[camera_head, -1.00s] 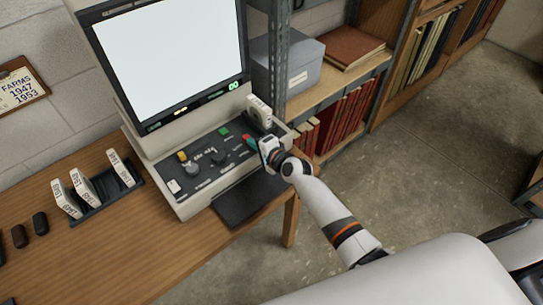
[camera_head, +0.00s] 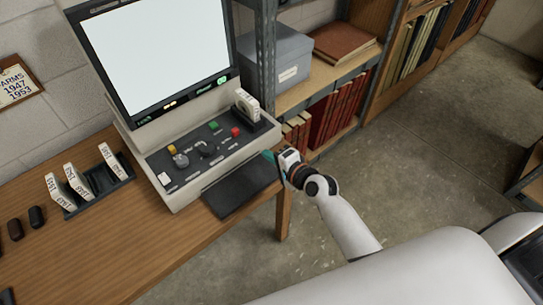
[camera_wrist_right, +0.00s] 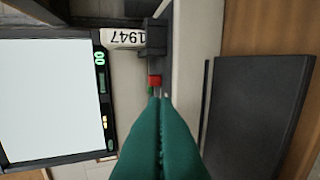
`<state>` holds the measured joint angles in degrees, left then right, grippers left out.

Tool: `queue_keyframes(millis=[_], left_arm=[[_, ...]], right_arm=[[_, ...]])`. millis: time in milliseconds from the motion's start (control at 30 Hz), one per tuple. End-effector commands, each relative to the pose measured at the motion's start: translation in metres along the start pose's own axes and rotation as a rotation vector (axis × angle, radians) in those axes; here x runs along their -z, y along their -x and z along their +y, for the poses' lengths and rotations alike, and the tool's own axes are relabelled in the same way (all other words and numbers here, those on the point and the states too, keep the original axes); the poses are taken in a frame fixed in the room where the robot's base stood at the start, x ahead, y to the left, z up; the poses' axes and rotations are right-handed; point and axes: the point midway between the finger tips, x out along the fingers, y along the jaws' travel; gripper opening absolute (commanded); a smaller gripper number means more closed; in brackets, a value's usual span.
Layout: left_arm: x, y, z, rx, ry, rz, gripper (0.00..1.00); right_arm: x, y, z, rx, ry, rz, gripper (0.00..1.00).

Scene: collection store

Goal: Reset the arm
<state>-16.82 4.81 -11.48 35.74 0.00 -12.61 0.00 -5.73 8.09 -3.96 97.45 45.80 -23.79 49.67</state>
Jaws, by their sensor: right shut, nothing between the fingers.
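My right gripper (camera_head: 270,156) is at the right front edge of the reader's control panel, its teal fingers pressed together and empty. In the right wrist view the shut fingers (camera_wrist_right: 159,102) point toward the red button (camera_wrist_right: 154,80); I cannot tell the gap. In the head view the red button (camera_head: 236,131) is clear of the fingers. The reader (camera_head: 185,205) has a large lit white screen (camera_head: 155,50). A white box (camera_head: 248,105), marked 1947 in the wrist view (camera_wrist_right: 122,37), stands in a holder at the panel's right end. My left gripper is not in view.
A dark rack (camera_head: 92,180) with white boxes stands on the table (camera_head: 120,245) at left. A metal shelf (camera_head: 330,80) with a grey box (camera_head: 275,58) is behind. Floor at right is open.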

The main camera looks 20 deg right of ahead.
Motion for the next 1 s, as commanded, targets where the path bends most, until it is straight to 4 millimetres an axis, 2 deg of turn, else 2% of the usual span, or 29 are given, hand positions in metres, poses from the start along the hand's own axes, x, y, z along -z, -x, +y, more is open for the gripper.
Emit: queue_keyframes(millis=[167,600,733,867,900,1000], left_arm=[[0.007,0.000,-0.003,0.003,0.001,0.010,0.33],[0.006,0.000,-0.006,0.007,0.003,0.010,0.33],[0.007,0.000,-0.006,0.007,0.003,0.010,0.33],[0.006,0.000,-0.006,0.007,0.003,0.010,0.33],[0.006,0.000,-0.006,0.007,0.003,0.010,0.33],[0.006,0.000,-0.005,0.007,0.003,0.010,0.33]], right_arm=[[0.000,0.005,0.000,0.000,0.001,0.000,0.00],[0.000,0.005,0.000,0.000,0.001,0.000,0.00],[0.009,0.011,-0.004,0.031,0.062,0.026,0.00],[0.041,0.042,-0.021,0.159,0.322,0.126,0.00],[0.052,0.057,-0.029,0.217,0.435,0.170,0.00],[0.070,0.096,-0.046,0.355,0.696,0.268,0.00]])
